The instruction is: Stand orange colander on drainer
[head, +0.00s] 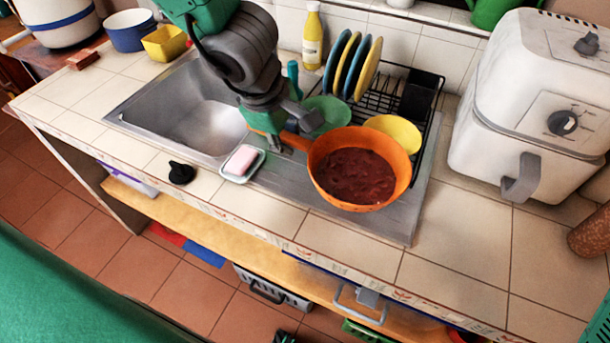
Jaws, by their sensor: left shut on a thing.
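The orange colander (402,164) is a round bowl with a dark reddish inside and a short handle pointing left. My left gripper (290,143) is shut on this handle. The bowl is upright, opening up, over the metal drainboard in front of the drainer; I cannot tell whether it touches the surface. The drainer (437,92) is a black wire rack behind the colander. It holds several blue and yellow plates (347,62) on edge. A green bowl (330,113) and a yellow bowl (396,130) are partly hidden beside the colander. My right gripper is not in view.
The steel sink (190,105) lies to the left. A pink soap on a dish (241,163) sits near the gripper. A black stopper (181,172) is on the front counter. A white air fryer (530,110) stands right; a yellow bottle (312,40) is behind.

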